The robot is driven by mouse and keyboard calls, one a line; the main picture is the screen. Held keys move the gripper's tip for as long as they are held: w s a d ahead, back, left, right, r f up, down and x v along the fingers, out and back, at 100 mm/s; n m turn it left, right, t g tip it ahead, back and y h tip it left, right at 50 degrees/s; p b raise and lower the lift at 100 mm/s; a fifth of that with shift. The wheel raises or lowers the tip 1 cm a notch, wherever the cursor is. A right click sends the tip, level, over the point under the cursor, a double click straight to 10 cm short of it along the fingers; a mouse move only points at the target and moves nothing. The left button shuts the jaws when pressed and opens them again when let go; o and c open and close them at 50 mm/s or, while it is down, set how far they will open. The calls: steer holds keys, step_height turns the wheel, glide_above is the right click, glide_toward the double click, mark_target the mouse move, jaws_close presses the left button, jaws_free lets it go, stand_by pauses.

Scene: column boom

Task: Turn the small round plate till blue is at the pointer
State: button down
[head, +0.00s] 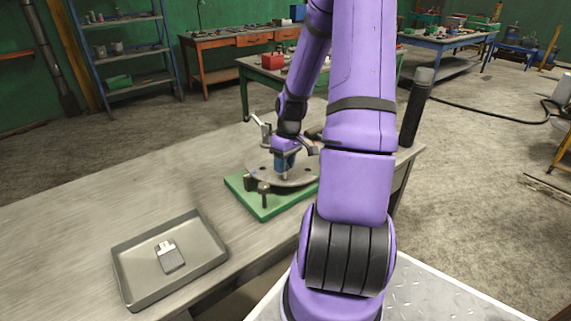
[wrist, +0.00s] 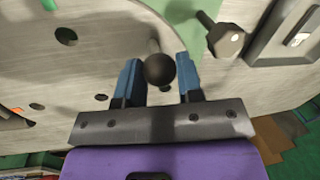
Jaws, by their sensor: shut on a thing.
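The round grey plate (head: 300,178) lies on a green base (head: 262,207) on the bench, partly hidden by my arm. In the wrist view the plate (wrist: 95,50) shows several dark holes and a bright green patch at its upper left. I cannot make out a blue mark. My gripper (head: 285,168) is low over the plate. Its blue fingers (wrist: 158,82) are on either side of an upright peg with a dark round knob (wrist: 160,70), shut on it. A dark hexagonal-headed piece (wrist: 226,40) stands by the plate's rim; I cannot tell whether it is the pointer.
A grey tray (head: 205,262) with a small grey and white object (head: 170,257) stands on the bench (head: 90,215), left of the base. A dark cylinder (head: 416,105) stands behind my arm at the right. The bench's left part is clear.

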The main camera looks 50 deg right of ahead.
steer(key=shift+w+a+m, duration=0.2)
steer(key=shift+w+m, duration=0.1)
steer(key=c, duration=0.8)
jaws_free()
steer(key=r, duration=0.3)
steer(key=d+r, duration=0.1)
steer(key=r, duration=0.3)
steer(key=d+r, duration=0.1)
steer(key=r, duration=0.2)
steer(key=shift+r, duration=0.3)
